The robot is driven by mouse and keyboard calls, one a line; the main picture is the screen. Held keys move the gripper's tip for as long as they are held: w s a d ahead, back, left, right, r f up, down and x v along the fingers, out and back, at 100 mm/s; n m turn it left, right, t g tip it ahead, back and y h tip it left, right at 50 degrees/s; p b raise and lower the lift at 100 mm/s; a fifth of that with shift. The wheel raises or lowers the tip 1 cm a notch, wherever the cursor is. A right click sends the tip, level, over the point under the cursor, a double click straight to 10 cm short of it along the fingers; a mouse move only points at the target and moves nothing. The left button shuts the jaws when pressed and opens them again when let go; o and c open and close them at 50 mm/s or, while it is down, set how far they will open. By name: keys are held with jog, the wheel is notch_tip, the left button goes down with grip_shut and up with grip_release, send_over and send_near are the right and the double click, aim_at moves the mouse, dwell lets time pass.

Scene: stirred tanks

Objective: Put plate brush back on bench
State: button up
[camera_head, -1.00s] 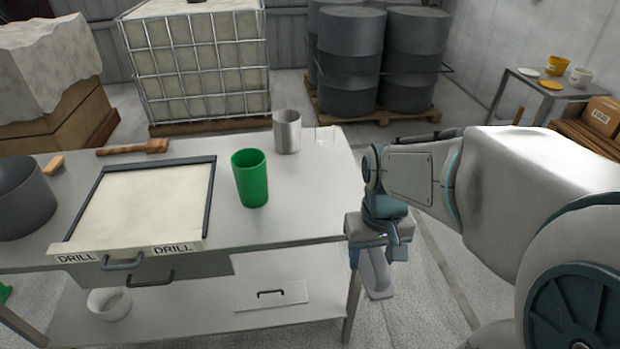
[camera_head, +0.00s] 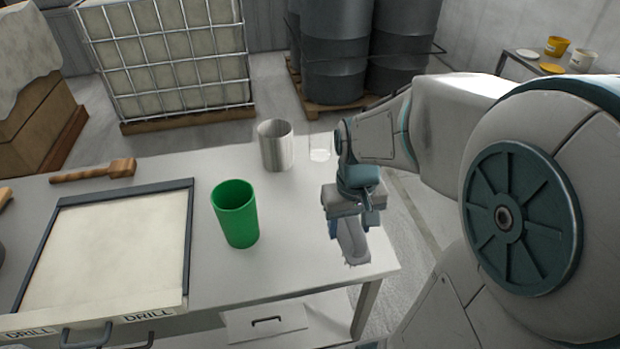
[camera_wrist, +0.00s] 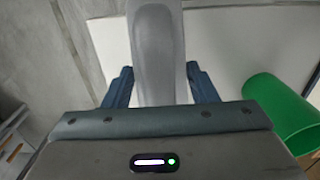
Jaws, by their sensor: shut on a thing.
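My gripper (camera_head: 350,222) is shut on the grey plate brush (camera_head: 352,245), which hangs below it over the right end of the bench (camera_head: 300,255). In the wrist view the brush (camera_wrist: 158,50) stands between my two blue fingers and runs up out of the frame. The bench's white top fills much of the background there. I cannot tell whether the lower end of the brush touches the bench top.
A green cup (camera_head: 236,215) stands left of my gripper. A metal beaker (camera_head: 275,146) and a clear glass (camera_head: 320,149) stand behind. A framed tray marked DRILL (camera_head: 110,245) and a wooden-handled brush (camera_head: 95,171) lie farther left. The bench top between cup and brush is clear.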

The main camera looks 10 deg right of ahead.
jog(key=w+f, duration=0.1)
jog(key=w, duration=0.1)
jog(key=w+a+f, duration=0.1)
jog(key=w+f, duration=0.1)
jog(key=w, duration=0.1)
jog(key=w+a+f, duration=0.1)
jog(key=w+f, duration=0.1)
jog(key=w, duration=0.1)
jog(key=shift+w+a+f+p, duration=0.1)
jog(key=shift+w+p, duration=0.1)
jog(key=shift+p, duration=0.2)
jog(key=shift+f, duration=2)
jog(key=shift+f, duration=0.2)
jog(key=o, duration=0.9)
jog(key=shift+o, duration=0.2)
jog(key=shift+r, duration=0.1)
